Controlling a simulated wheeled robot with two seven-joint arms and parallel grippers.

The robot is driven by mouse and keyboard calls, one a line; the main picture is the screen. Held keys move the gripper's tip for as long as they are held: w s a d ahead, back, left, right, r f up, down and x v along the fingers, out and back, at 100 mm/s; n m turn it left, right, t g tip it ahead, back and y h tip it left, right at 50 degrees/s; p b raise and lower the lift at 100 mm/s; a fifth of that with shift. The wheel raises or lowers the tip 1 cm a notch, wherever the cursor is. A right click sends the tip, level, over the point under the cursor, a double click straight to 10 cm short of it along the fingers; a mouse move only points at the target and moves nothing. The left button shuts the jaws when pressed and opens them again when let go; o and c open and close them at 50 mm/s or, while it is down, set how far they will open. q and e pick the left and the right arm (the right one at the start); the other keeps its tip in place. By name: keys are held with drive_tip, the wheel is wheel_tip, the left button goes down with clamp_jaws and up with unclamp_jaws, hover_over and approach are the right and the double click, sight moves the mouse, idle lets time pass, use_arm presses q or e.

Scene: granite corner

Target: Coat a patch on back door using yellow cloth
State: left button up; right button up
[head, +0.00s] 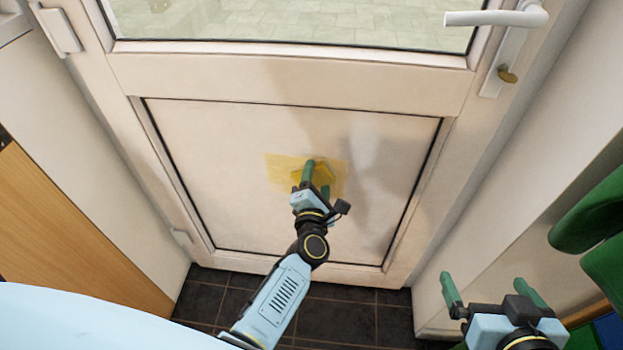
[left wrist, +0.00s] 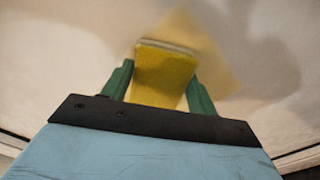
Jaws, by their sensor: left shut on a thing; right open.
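The white back door (head: 180,125) fills the middle of the head view, with a glass pane above a lower panel. A pale yellow patch (head: 279,166) shows on the lower panel. My left gripper (head: 315,177) is at this patch, shut on the yellow cloth (left wrist: 165,75), which is a folded pad between the green fingers. The pad's far end is at or very close to the door surface; contact cannot be told for sure. The patch also shows behind the pad in the left wrist view (left wrist: 200,42). My right gripper (head: 497,291) is open and empty at the lower right, away from the door.
A white door handle (head: 497,18) with a brass key below it is at the upper right. A wooden panel (head: 65,235) stands at the left. Green items (head: 592,222) hang at the right wall near my right gripper. The dark tiled floor (head: 340,318) is clear below the door.

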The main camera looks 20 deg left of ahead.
use_arm(q)
drive_tip(key=shift+w+d+b, duration=0.3)
drive_tip(key=shift+d+b, duration=0.05)
drive_tip(key=shift+d, duration=0.85)
drive_tip(key=shift+w+d+b, duration=0.25)
drive_tip(key=shift+d+b, duration=0.05)
drive_tip(key=shift+d, duration=0.9)
drive_tip(key=shift+w+d+b, duration=0.3)
drive_tip(key=shift+d+b, duration=0.05)
drive_tip(key=shift+d, duration=0.85)
drive_tip(key=shift+s, duration=0.15)
drive_tip(key=p, duration=0.2)
approach(349, 171)
drive_tip(key=shift+a, duration=0.15)
drive_tip(key=v, duration=0.2)
drive_tip(key=shift+s+f, duration=0.1)
drive_tip(key=shift+s, duration=0.2)
